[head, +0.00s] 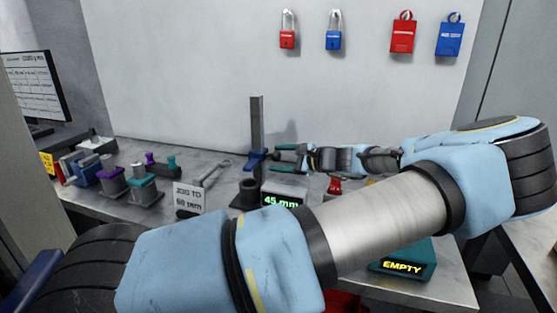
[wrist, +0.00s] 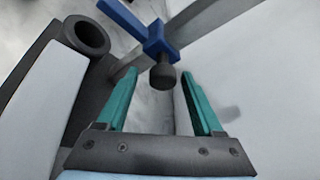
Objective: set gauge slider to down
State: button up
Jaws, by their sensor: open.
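The gauge is a grey upright post (head: 257,112) on the bench, with a blue slider (head: 255,158) partway up it. A display (head: 284,199) at its foot reads 45 mm. In the wrist view the blue slider (wrist: 158,42) is ahead of my gripper, with a dark round knob (wrist: 163,78) facing me. My gripper (head: 274,158) is open, just right of the slider at about its height. Its teal fingers (wrist: 159,88) are spread either side of the knob in the wrist view. I cannot tell whether they touch it.
A dark hollow cylinder (head: 249,190) stands left of the display, and also shows in the wrist view (wrist: 86,36). A sign (head: 188,198) reads "JOG TO 60 mm". A teal box (head: 401,266) reads EMPTY. Padlocks and tags hang on the wall behind.

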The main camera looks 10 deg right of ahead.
jog(key=b+v, duration=0.2)
jog(key=v, duration=0.8)
jog(key=shift+b, duration=0.3)
jog(key=shift+s+d, duration=0.1)
jog(key=shift+s, duration=0.1)
